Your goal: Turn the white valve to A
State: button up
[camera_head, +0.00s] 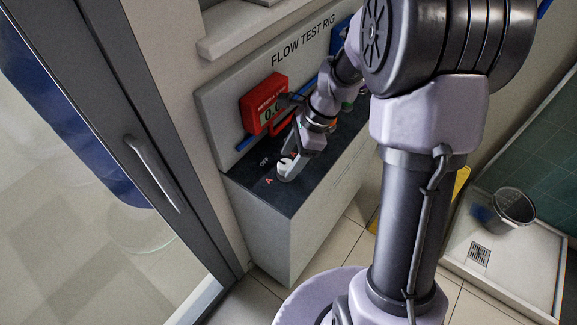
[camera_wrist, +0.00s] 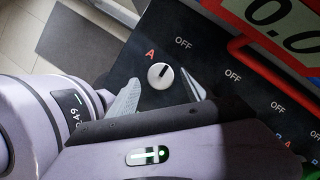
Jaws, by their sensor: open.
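The white valve (camera_head: 284,168) is a small round knob on the dark top of the flow test rig, near its left end. It also shows in the wrist view (camera_wrist: 160,77), with a short dark mark on its face, pointing roughly between up and up-right. A red letter A (camera_wrist: 150,53) is printed above it to the left, and the word OFF (camera_wrist: 182,43) above it to the right. My gripper (camera_wrist: 161,84) is open, with one finger on each side of the knob. I cannot tell whether either finger touches it.
More OFF labels (camera_wrist: 233,68) run along the panel to the right in the wrist view. A glass door with a handle (camera_head: 152,172) is at left. A bucket (camera_head: 512,208) stands in a white tray at right.

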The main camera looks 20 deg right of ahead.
jog(key=shift+s+a+f, duration=0.1)
jog(key=shift+a+f, duration=0.1)
jog(key=shift+f, duration=0.4)
jog(key=shift+a+f, duration=0.15)
jog(key=shift+f, duration=0.05)
jog(key=shift+c, duration=0.2)
